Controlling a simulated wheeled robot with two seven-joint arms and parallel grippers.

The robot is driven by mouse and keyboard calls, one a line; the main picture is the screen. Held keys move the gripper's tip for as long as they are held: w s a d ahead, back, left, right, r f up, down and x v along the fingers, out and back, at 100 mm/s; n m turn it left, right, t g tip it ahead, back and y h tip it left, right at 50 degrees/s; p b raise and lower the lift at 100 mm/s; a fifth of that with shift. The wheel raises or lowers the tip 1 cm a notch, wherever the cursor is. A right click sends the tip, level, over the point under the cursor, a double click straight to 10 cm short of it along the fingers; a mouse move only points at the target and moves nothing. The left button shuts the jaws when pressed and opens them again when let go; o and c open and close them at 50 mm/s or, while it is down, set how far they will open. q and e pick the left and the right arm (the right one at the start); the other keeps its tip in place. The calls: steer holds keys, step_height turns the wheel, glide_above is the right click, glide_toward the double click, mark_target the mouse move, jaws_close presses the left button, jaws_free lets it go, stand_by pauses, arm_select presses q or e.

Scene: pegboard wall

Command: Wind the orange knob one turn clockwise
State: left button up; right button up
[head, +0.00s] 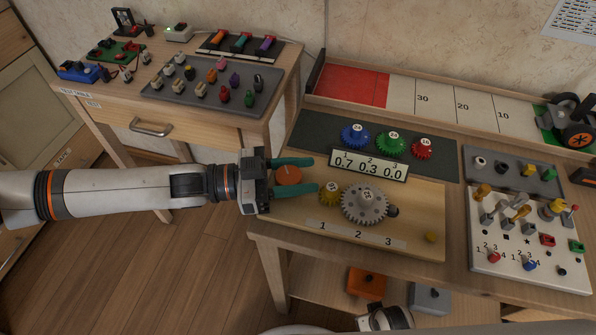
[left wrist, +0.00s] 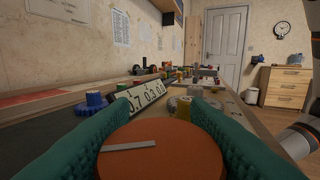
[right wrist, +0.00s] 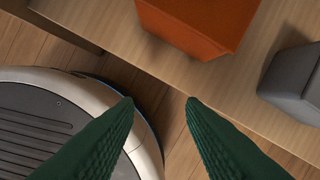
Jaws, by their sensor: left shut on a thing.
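The orange knob (head: 288,175) is a round disc at the left end of the wooden gear board (head: 425,200). My left gripper (head: 308,175) reaches in from the left with its green fingers on either side of the knob, shut on it. In the left wrist view the knob (left wrist: 165,152) fills the space between the fingers, and a pale line marks its top. A small yellow gear (head: 330,193) and a larger grey gear (head: 364,204) sit to the right of the knob. My right gripper (right wrist: 160,105) is open and empty, low beside the table's lower shelf.
A number display (head: 368,166) reading 0.7, 0.3, 0.0 stands behind the gears. Blue (head: 355,134), green (head: 390,143) and red (head: 421,148) gears lie on a dark mat. An orange block (right wrist: 200,25) and a grey block (right wrist: 295,85) are near my right gripper.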

arm_select(q)
steer(key=m+g, duration=0.1)
steer(key=m+g+p, duration=0.1)
steer(key=g, duration=0.1)
steer(key=m+g, duration=0.1)
steer(key=g, duration=0.1)
steer(key=shift+s+r+p, duration=0.1)
steer(key=shift+r+p, duration=0.2)
steer(key=shift+s+m+g+y, duration=0.1)
steer(key=shift+m+g+y, duration=0.3)
steer(key=shift+m+g, duration=0.25)
arm_select(e)
steer(key=s+f, duration=0.4)
steer(key=f, duration=0.1)
arm_select(q)
steer(key=shift+s+f+m+g+y, duration=0.15)
steer(key=shift+m+g+y, duration=0.25)
steer(key=shift+m+g, duration=0.55)
steer(key=shift+m+g+y+b, duration=0.3)
steer(key=shift+g+y+b, duration=0.15)
steer(key=shift+g, duration=0.55)
steer(key=shift+s+a+m+g+y, duration=0.15)
steer(key=shift+m+g+y, duration=0.4)
steer(key=shift+g, duration=0.25)
arm_select(e)
steer(key=shift+w+r, duration=1.45)
steer(key=shift+r, duration=0.3)
